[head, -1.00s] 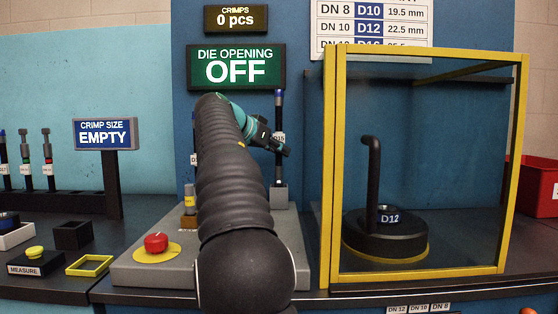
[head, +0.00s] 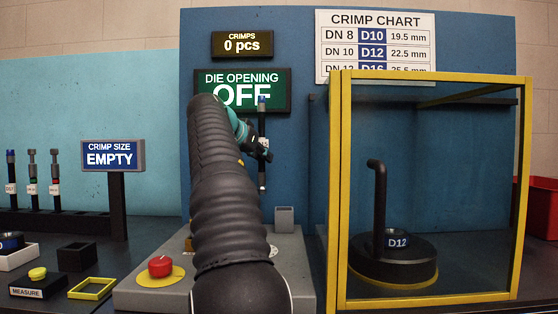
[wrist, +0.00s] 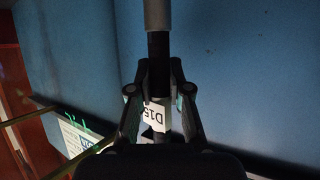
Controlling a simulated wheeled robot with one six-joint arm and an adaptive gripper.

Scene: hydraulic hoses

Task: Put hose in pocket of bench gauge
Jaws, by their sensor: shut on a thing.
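My gripper (head: 262,150) is shut on a dark hose (head: 262,178) with a blue top end and a white label. It holds the hose upright in the air, above and left of a grey socket (head: 284,216). In the wrist view the fingers (wrist: 159,95) close around the hose (wrist: 158,45), with its label between them. The gauge's sign (head: 113,154) at left reads CRIMP SIZE EMPTY. A black open square box (head: 77,256), which looks like the gauge pocket, stands near the MEASURE button (head: 38,274); its inside is hard to see.
A rack (head: 60,222) with several hoses stands at the back left. A red button (head: 160,266) on yellow sits on the grey base. A yellow-framed enclosure (head: 336,200) with the D12 die (head: 397,241) stands at right. A yellow square frame (head: 92,288) lies at front left.

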